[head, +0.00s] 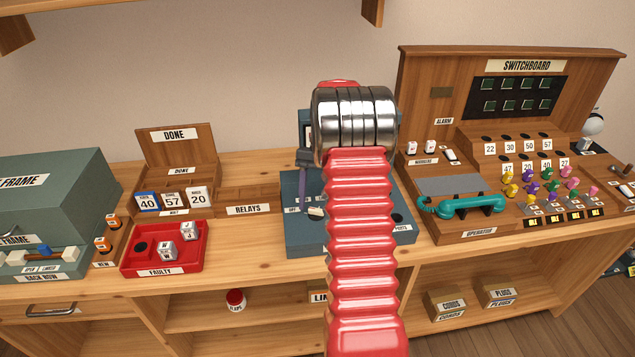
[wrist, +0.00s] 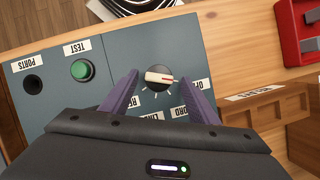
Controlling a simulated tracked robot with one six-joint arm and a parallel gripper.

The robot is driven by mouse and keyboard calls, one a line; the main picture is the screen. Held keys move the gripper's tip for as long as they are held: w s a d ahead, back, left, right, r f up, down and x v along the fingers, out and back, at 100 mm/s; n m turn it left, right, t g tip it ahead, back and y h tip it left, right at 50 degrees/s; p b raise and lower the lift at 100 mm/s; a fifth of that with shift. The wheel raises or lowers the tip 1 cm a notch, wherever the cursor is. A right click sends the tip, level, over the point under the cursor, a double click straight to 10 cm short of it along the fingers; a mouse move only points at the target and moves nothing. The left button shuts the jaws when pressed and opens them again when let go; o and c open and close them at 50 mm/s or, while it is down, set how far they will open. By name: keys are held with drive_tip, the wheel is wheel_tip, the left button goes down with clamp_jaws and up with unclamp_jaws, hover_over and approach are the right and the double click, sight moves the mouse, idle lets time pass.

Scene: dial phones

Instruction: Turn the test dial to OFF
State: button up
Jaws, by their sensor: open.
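The test dial (wrist: 158,78) is a round black knob with a white pointer bar, on the blue-grey test panel (wrist: 60,105). In the wrist view, the bar lies nearly level, its red-marked end to the right. Short ticks and white labels surround it; I cannot clearly read which one is OFF. My gripper (wrist: 162,76) is open, with one purple finger on each side of the knob; contact is not clear. In the head view, the bar (head: 316,211) shows small beside a purple finger of my gripper (head: 305,188). My red arm hides much of the panel.
A green TEST button (wrist: 82,70) and a dark PORTS hole (wrist: 33,84) are on the same panel. The switchboard (head: 425,80) stands to the right. The RELAYS tray (head: 247,198) and red FAULTY tray (head: 190,262) are to the left.

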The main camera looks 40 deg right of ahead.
drive_tip(key=v, duration=1.3)
drive_tip(key=shift+w+r, duration=0.15)
drive_tip(key=shift+d, duration=0.1)
drive_tip(key=s+a+r+n+t+h, duration=0.25)
drive_tip(key=a+r, duration=0.35)
drive_tip(key=a, duration=0.5)
drive_tip(key=s+a+r+n+t+h, duration=0.1)
drive_tip(key=s+a+r+n, duration=0.3)
drive_tip(key=a, duration=0.8)
drive_tip(key=s+a+f+n+t, duration=0.4)
drive_tip(key=s+a, duration=1)
drive_tip(key=shift+f+n, duration=0.25)
drive_tip(key=shift+n, duration=0.1)
